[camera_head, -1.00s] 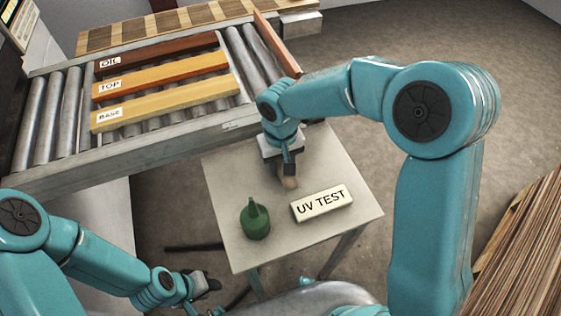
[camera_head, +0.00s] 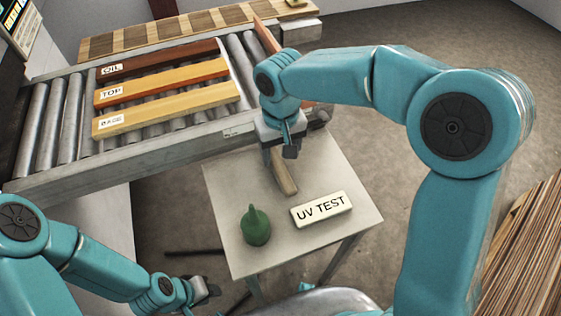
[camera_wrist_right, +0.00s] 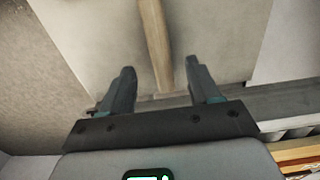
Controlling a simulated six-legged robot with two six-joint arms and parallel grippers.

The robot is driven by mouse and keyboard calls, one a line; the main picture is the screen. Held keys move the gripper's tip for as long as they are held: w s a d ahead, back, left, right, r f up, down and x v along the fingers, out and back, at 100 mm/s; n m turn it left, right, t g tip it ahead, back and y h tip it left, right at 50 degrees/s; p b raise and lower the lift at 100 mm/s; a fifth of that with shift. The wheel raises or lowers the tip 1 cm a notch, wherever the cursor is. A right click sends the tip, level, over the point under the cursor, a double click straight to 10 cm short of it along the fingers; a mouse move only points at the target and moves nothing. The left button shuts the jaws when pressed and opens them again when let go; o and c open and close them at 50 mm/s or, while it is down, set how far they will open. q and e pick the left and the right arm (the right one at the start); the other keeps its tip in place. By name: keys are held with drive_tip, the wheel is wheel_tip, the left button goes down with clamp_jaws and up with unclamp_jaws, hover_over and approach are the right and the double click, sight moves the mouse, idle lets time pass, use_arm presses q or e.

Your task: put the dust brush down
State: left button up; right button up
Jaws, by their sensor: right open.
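The dust brush (camera_head: 284,175) lies on the small grey table (camera_head: 232,190), with its pale wooden handle showing below my right gripper. In the right wrist view the handle (camera_wrist_right: 153,40) runs lengthwise between and beyond the fingers; no bristles can be made out. My right gripper (camera_head: 280,151) is open near the far end of the brush, and its two fingers stand wide apart, clear of the handle, in the wrist view (camera_wrist_right: 160,68). My left gripper (camera_head: 210,289) is low at the left of the table, empty as far as I see; its jaw gap is unclear.
The table's left side is clear.

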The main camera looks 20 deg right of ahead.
sight(281, 168)
drive_tip(key=shift+r, duration=2.15)
